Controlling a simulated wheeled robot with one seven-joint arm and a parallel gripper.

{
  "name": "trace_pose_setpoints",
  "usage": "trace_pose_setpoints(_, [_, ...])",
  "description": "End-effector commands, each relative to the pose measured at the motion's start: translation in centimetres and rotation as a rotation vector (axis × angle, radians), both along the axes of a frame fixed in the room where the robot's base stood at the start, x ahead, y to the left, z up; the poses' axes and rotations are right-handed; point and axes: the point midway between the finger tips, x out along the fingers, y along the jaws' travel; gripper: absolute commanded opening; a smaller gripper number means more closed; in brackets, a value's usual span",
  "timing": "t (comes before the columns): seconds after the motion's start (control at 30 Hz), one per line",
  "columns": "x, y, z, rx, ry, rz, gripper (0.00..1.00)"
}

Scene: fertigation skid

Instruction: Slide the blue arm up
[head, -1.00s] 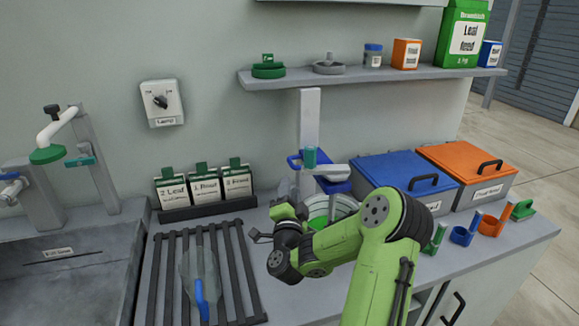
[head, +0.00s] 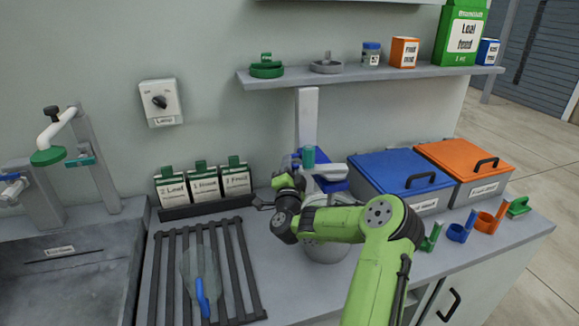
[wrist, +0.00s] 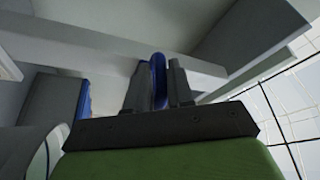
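The blue arm (head: 296,163) juts from the grey upright post behind the worktop. A teal-green knob (head: 308,155) stands beside it. In the head view my gripper (head: 281,182) is up at the blue arm, and its dark parts hide much of it. In the wrist view the blue arm (wrist: 159,82) shows as a narrow upright blue piece between the two grey fingers of my gripper (wrist: 160,88). The fingers stand close together on either side of it and look shut on it.
A grey bucket (head: 325,250) stands below the post, partly behind my arm. Blue-lidded (head: 385,172) and orange-lidded (head: 455,155) bins stand to the right. A shelf (head: 370,74) is above. A slatted rack (head: 170,285) and card holders (head: 203,210) are left.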

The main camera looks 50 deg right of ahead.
Motion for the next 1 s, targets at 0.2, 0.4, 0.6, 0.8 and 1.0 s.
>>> trace_pose_setpoints(0.2, [0.0, 0.1, 0.2, -0.002, -0.003, 0.001, 0.0])
trace_pose_setpoints(0.4, [0.0, 0.1, 0.9, -0.002, -0.003, 0.001, 0.0])
trace_pose_setpoints(0.6, [0.1, 0.1, 4.3, -0.006, -0.005, 0.001, 0.0])
trace_pose_setpoints(0.8, [0.1, 0.1, 9.1, -0.005, -0.006, 0.0, 0.0])
trace_pose_setpoints(1.0, [0.1, 0.1, 13.4, -0.005, -0.007, 0.001, 0.0])
